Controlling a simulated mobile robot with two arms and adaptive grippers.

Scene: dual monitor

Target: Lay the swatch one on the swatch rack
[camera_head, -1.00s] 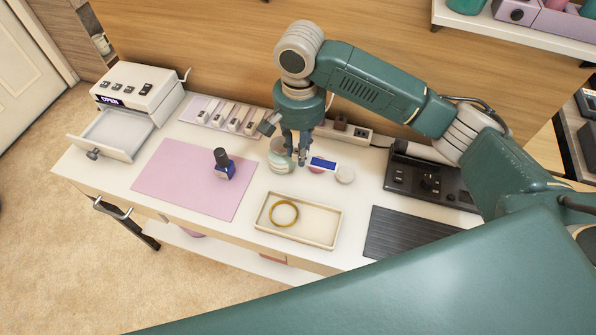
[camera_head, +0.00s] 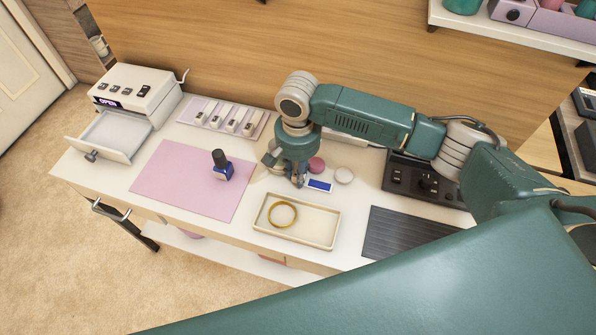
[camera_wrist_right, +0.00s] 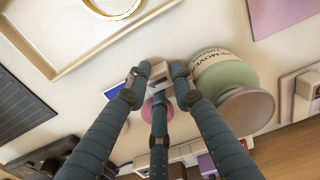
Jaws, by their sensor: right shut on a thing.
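My right gripper (camera_head: 299,184) is shut on a small blue-and-white swatch (camera_head: 320,185), which I take to be swatch one. It sticks out to the right of the fingertips, above the table behind the cream tray. In the right wrist view the fingers (camera_wrist_right: 162,76) close around its pale grey end, and its blue part (camera_wrist_right: 118,89) is partly hidden behind one finger. The pale lilac swatch rack (camera_head: 212,119) stands at the back of the table, left of the gripper, with several swatches in it. My left gripper is not in view.
The cream tray (camera_head: 325,229) holds a gold ring (camera_head: 282,214). A blue bottle (camera_head: 222,168) stands on the pink mat (camera_head: 180,187). A green remover jar (camera_wrist_right: 222,76) is close beside the fingers.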

